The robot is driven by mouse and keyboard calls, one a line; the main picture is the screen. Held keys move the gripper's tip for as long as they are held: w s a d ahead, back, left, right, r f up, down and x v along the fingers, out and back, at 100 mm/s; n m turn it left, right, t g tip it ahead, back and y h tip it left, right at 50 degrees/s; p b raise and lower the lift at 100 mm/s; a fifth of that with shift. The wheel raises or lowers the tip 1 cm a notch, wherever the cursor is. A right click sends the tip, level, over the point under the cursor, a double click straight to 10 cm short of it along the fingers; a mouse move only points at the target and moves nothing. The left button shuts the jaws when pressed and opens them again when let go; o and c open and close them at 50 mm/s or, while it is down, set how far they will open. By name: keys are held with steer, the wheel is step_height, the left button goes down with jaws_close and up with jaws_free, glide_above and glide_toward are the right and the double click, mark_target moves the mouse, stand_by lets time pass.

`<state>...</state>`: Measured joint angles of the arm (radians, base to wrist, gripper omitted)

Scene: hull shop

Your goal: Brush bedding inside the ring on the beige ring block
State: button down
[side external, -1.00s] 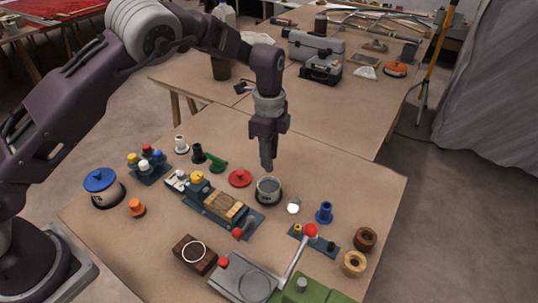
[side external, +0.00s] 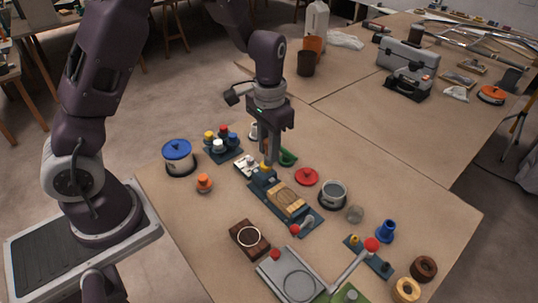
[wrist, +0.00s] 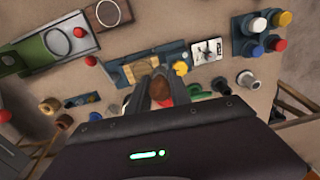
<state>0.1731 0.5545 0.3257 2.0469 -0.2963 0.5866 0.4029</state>
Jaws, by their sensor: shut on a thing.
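My gripper (side external: 271,150) points down over the blue plate's far end, close to a yellow knob (side external: 265,169) and a green piece (side external: 288,158). Its fingers are close together; what they hold is too small and dark to make out. In the wrist view, a red-brown shape shows between my gripper's fingers (wrist: 156,95). A beige block (side external: 288,202) lies on the blue plate (side external: 258,188). A brown block (side external: 245,228) bears a pale ring (side external: 249,228). A beige round piece with a hole (side external: 407,290) lies at the front right. I cannot make out a brush.
An open grey pot (side external: 333,195) stands right of a red lid (side external: 307,176). A grey plate with a lever (side external: 275,268) is at the front. The table's right side has free room.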

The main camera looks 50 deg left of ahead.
steer(key=shift+w+d+f, duration=0.2)
steer(key=shift+d+f, duration=0.1)
steer(key=shift+f, duration=1.15)
steer(key=shift+w+d+f, duration=0.25)
steer(key=shift+d+f, duration=0.1)
steer(key=shift+f, duration=1.1)
steer(key=shift+w+d+f, duration=0.2)
steer(key=shift+d+f, duration=0.1)
steer(key=shift+f, duration=1.15)
steer(key=shift+d+f, duration=0.1)
steer(key=shift+d, duration=0.2)
steer(key=d, duration=0.1)
steer(key=d+r, duration=0.1)
steer(key=d, duration=0.1)
steer(key=shift+d, duration=1.3)
steer(key=shift+a, duration=3.15)
steer(key=shift+w, duration=0.4)
steer(key=shift+w+d, duration=0.1)
steer(key=shift+d, duration=3.05)
steer(key=shift+a, duration=3.1)
steer(key=shift+r, duration=0.45)
steer(key=shift+f, duration=0.15)
step_height(320, 180, up, 6)
